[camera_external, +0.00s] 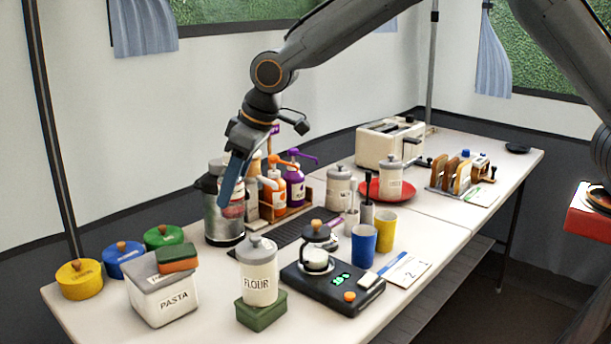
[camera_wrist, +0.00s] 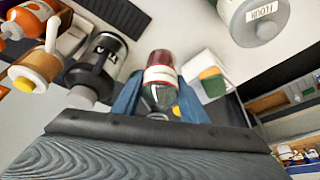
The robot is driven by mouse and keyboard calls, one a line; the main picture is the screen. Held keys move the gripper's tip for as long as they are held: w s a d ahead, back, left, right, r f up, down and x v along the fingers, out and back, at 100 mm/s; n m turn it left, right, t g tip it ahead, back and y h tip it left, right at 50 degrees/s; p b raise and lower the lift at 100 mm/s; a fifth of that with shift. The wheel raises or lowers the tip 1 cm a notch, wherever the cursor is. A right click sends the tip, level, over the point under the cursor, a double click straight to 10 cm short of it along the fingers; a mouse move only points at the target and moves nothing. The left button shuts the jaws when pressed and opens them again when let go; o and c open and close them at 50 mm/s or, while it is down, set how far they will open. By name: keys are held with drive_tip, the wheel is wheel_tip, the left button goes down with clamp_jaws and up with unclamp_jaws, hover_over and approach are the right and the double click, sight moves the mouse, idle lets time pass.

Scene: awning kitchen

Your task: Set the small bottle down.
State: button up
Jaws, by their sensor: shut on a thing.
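The small bottle (camera_wrist: 160,78) has a dark red top, a white label band and a clear, dark-looking lower part in the wrist view. It sits between the two blue fingers of my gripper (camera_wrist: 158,98), which is shut on it. In the external view my gripper (camera_external: 232,190) points down in front of the silver dispenser. The bottle (camera_external: 233,210) shows there as a small reddish and pale shape at the fingertips, partly hidden by them. It appears held above the table; its exact height and any contact with the dispenser cannot be told.
The silver dispenser (camera_external: 222,232) stands right behind the bottle, with pump bottles (camera_external: 272,192) to its right. The flour canister (camera_external: 258,275) on a green block, pasta box (camera_external: 165,300) and black scale (camera_external: 335,292) stand nearer. White tabletop (camera_external: 215,262) shows between them.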

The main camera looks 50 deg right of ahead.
wheel_tip(320, 180, down, 14)
drive_tip(key=shift+f+p, duration=0.25)
drive_tip(key=shift+p, duration=0.95)
drive_tip(key=shift+f, duration=0.1)
drive_tip(key=shift+f, duration=0.1)
drive_tip(key=o, duration=1)
drive_tip(key=shift+o, duration=0.5)
drive_tip(key=shift+r, duration=0.3)
drive_tip(key=b+v, duration=0.2)
drive_tip(key=v, duration=0.9)
drive_tip(key=shift+s+r+b, duration=0.2)
drive_tip(key=shift+r+b, duration=0.15)
